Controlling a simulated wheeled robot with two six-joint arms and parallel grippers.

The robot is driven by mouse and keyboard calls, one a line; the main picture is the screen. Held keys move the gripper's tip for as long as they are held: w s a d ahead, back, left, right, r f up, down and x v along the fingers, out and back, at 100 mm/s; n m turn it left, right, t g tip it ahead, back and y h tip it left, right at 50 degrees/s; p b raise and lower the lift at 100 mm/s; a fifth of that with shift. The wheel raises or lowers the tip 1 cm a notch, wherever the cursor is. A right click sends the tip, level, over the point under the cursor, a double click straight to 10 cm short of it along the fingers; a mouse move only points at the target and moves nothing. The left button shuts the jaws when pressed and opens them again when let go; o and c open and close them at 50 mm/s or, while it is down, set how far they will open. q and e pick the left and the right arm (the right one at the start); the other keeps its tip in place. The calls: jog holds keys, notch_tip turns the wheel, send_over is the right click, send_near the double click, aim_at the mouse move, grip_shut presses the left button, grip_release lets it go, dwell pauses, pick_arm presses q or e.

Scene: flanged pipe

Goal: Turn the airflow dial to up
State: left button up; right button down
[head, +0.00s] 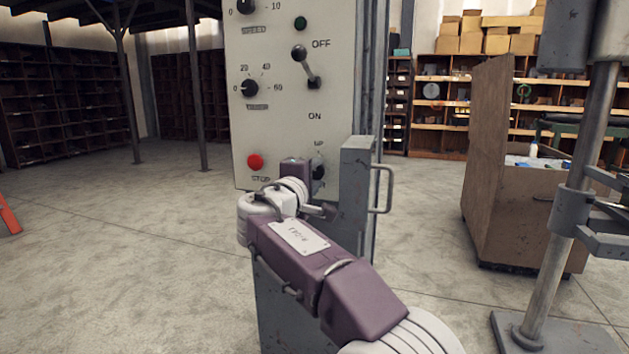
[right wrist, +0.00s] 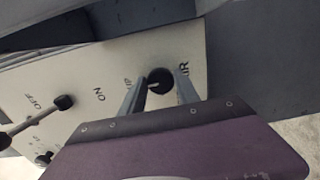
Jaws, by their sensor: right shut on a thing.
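A small pale mark shows on the dial's left lower part there, on the side of the partly hidden UP lettering. The AIR lettering is on the other side. The dial's exact angle is hard to tell. My left gripper is not in view.
A red stop button (head: 255,161) is left of my right gripper. A lever (head: 306,67) and other dials (head: 249,88) are higher on the panel. A grey box with a handle (head: 357,185) is close on the right. A wooden crate (head: 490,165) stands farther right.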

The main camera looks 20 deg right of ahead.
dwell(0.4)
jog(key=c, duration=0.9)
grip_release()
jog(key=shift+s, duration=0.1)
jog(key=v, duration=0.9)
jog(key=shift+p, duration=0.35)
jog(key=shift+f, duration=0.15)
